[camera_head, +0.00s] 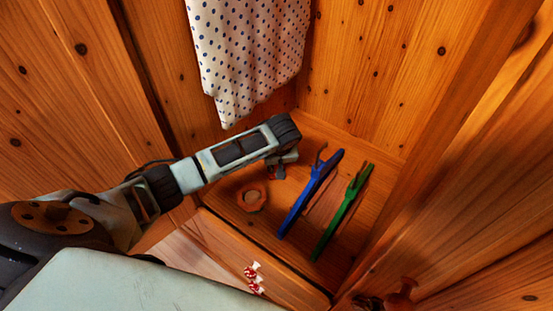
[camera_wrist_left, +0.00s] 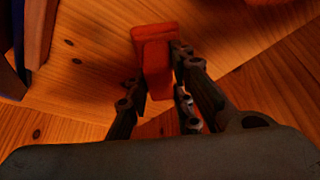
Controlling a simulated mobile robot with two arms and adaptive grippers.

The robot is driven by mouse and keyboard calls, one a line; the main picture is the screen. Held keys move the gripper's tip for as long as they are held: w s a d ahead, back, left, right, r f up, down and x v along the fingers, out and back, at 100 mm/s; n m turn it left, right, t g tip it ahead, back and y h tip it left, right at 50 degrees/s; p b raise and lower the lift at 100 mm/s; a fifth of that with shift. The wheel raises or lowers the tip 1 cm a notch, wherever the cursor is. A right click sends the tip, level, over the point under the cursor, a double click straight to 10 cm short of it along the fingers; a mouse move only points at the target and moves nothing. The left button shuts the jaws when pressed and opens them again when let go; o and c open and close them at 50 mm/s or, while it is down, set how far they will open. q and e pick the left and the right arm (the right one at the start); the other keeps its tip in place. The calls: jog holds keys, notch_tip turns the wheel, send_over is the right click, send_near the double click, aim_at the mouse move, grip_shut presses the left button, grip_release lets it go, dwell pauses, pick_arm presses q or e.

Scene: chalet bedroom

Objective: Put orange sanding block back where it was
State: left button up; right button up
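The orange sanding block (camera_wrist_left: 155,52) is between the two fingers of my left gripper (camera_wrist_left: 160,85) in the left wrist view. The right finger lies against its side and the left finger is at its lower left edge, so the gripper looks shut on it. In the head view my left gripper (camera_head: 284,165) is over the wooden shelf (camera_head: 348,258), just left of the blue hanger-like item. The block is mostly hidden behind the gripper there. I cannot tell whether the block touches the shelf. My right gripper does not show.
A dotted cloth (camera_head: 248,50) hangs above. Wooden walls enclose the back and right.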

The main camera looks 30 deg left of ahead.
pick_arm(q)
jog(key=o, duration=0.5)
jog(key=shift+c, duration=0.2)
jog(key=shift+r, duration=0.2)
jog(key=p+v, duration=0.1)
jog(key=v, duration=1.1)
jog(key=shift+s+f, duration=0.1)
jog(key=shift+f, duration=0.05)
